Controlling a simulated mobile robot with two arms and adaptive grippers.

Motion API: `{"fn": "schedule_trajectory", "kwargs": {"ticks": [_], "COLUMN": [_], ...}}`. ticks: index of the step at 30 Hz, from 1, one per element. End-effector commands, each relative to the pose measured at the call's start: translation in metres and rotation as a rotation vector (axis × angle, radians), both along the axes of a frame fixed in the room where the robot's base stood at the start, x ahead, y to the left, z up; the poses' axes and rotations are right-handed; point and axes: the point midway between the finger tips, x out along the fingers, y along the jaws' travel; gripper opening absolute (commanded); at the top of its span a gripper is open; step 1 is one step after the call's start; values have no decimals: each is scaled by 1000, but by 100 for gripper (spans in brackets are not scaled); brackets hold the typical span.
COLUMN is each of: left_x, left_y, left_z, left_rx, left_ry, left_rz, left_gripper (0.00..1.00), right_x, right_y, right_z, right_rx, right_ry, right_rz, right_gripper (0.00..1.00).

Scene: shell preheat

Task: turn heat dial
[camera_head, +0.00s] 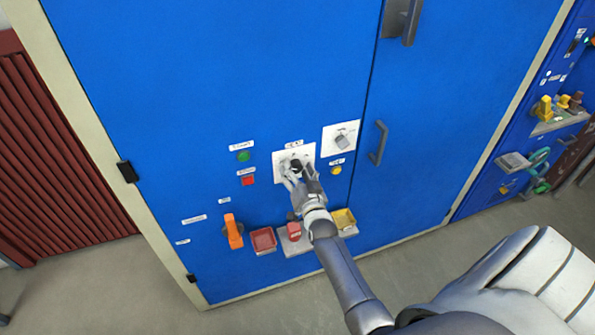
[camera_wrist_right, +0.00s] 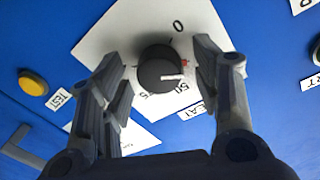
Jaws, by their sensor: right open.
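The heat dial (camera_wrist_right: 158,62) is a round black knob on a white plate (camera_wrist_right: 108,30) fixed to the blue cabinet front. Its white pointer mark lies near the "50" on the scale; a "0" and a small red mark also show. My right gripper (camera_wrist_right: 163,72) is open, with one finger on each side of the dial and visible gaps between fingers and knob. In the head view my right gripper (camera_head: 297,172) is at the plate (camera_head: 308,151) and partly hides the dial. My left gripper is in neither view.
A second white plate with a grey switch (camera_head: 341,139) is at the upper right, above a yellow button (camera_head: 336,170). Green (camera_head: 243,156) and red (camera_head: 247,180) buttons are left. An orange handle (camera_head: 233,231) and a red tray (camera_head: 263,240) are below. A door handle (camera_head: 379,143) juts out right.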

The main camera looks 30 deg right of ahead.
Motion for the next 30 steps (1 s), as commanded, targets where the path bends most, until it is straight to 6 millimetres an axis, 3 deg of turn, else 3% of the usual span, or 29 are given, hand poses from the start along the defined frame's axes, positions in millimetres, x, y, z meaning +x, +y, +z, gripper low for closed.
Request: {"fn": "schedule_trajectory", "kwargs": {"ticks": [10, 24, 30], "left_x": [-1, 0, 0], "left_y": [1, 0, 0], "left_z": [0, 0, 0], "left_rx": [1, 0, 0], "left_ry": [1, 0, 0], "left_rz": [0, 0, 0], "left_gripper": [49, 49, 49], "right_x": [-13, -93, -111], "right_y": [4, 29, 35], "right_z": [0, 1, 1], "right_rx": [0, -1, 0], "right_ry": [0, 1, 0], "right_rz": [0, 0, 0], "right_gripper": [58, 58, 58]}}
